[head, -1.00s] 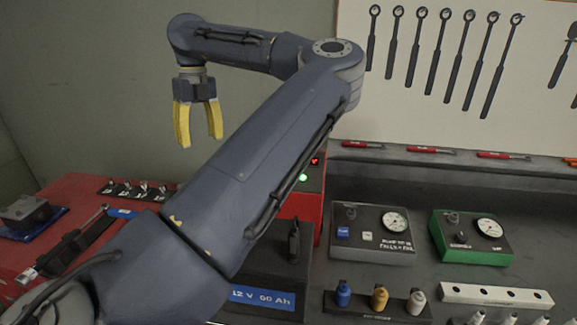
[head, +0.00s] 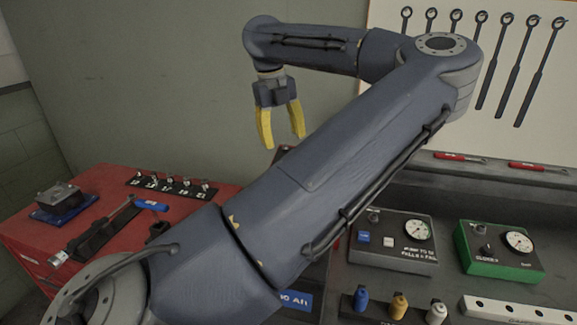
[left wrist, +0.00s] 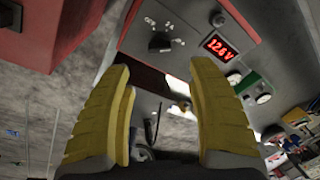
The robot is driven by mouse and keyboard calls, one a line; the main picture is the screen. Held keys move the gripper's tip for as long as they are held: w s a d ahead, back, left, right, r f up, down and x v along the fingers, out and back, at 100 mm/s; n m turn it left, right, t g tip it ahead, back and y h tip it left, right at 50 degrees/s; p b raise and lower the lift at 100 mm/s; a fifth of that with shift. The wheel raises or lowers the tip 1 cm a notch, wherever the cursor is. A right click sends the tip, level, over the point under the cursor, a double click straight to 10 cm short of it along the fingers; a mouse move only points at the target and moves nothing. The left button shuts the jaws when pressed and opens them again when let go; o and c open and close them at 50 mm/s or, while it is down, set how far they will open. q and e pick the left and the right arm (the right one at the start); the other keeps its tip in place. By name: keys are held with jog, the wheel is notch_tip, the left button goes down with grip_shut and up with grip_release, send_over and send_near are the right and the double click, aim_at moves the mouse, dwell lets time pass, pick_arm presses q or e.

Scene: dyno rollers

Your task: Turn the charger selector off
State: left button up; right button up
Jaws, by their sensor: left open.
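The charger is a red-edged grey box (left wrist: 205,18) in the left wrist view, with a dark selector knob (left wrist: 160,41) ringed by small white marks. I cannot read which mark the knob points to. A red "12.6 V" display (left wrist: 220,47) glows beside it. My left gripper (head: 283,140) is open and empty, its yellow fingers pointing down in the head view. In the left wrist view the open fingers (left wrist: 161,68) frame the space just below the knob, apart from it. In the head view my left arm hides nearly all of the charger. My right gripper is not in view.
A red cabinet (head: 115,210) stands at left with small labelled parts and a blue-handled tool (head: 150,205). A grey gauge box (head: 395,262) and a green gauge box (head: 505,270) sit on the bench at right. Wrenches (head: 490,75) hang behind.

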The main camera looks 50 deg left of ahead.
pick_arm(q)
jog(key=f, duration=0.3)
jog(key=w+f, duration=0.1)
jog(key=f, duration=0.5)
jog(key=shift+w+d+f, duration=0.15)
jog(key=shift+w+d, duration=0.05)
jog(key=shift+w, duration=0.05)
jog(key=shift+c, duration=0.5)
grip_shut()
